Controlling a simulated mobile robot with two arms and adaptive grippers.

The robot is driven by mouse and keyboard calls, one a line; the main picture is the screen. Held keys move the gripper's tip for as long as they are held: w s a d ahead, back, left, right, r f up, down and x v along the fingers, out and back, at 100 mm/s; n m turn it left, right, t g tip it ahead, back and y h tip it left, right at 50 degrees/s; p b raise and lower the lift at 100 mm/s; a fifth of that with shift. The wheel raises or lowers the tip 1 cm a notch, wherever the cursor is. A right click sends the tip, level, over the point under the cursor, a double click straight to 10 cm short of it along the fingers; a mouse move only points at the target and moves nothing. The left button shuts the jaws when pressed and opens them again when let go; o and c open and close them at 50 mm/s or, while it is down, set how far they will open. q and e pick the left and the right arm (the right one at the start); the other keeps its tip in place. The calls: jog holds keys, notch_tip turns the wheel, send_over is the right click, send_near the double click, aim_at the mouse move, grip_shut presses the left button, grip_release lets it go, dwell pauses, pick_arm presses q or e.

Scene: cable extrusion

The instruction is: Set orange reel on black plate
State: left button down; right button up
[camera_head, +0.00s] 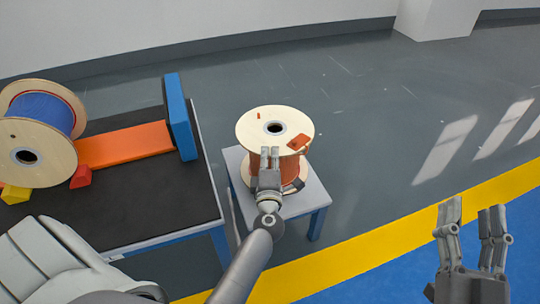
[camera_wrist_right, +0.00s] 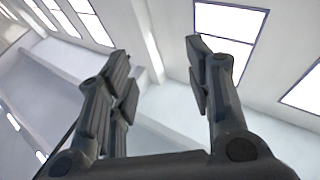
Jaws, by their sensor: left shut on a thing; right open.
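The orange reel (camera_head: 275,127), with pale wooden flanges and orange cable, stands upright on a small grey table (camera_head: 303,198). My left gripper (camera_head: 270,152) is in front of it, shut on the reel at its near side, with the fingers overlapping the top flange's edge. The fingers' exact contact is partly hidden. The black plate (camera_head: 165,200) appears to be the broad black top of the blue-framed table at left. My right gripper (camera_head: 469,207) is open and empty at the lower right; its two spread fingers also show in the right wrist view (camera_wrist_right: 165,75).
On the black surface are a blue cable reel (camera_head: 45,108) on its side, an orange block (camera_head: 125,145), an upright blue panel (camera_head: 180,115), and small red (camera_head: 81,176) and yellow (camera_head: 15,194) wedges. A gap separates the two tables. The near black area is clear.

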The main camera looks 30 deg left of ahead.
jog(key=shift+s+r, duration=0.15)
jog(key=shift+r, duration=0.1)
dwell(0.4)
pick_arm(q)
jog(key=shift+f, duration=0.1)
pick_arm(e)
jog(key=shift+s+a+r+t+y, duration=0.15)
jog(key=shift+r+t+y, duration=0.15)
jog(key=shift+r+t, duration=0.15)
pick_arm(q)
jog(key=shift+f+b, duration=0.25)
jog(key=shift+b, duration=0.2)
pick_arm(e)
jog(key=shift+s+r+t, duration=0.45)
jog(key=shift+r+t, duration=0.1)
jog(key=shift+r, duration=0.25)
pick_arm(q)
jog(key=shift+f, duration=0.1)
pick_arm(e)
jog(key=shift+s+r, duration=0.15)
jog(key=shift+r, duration=0.1)
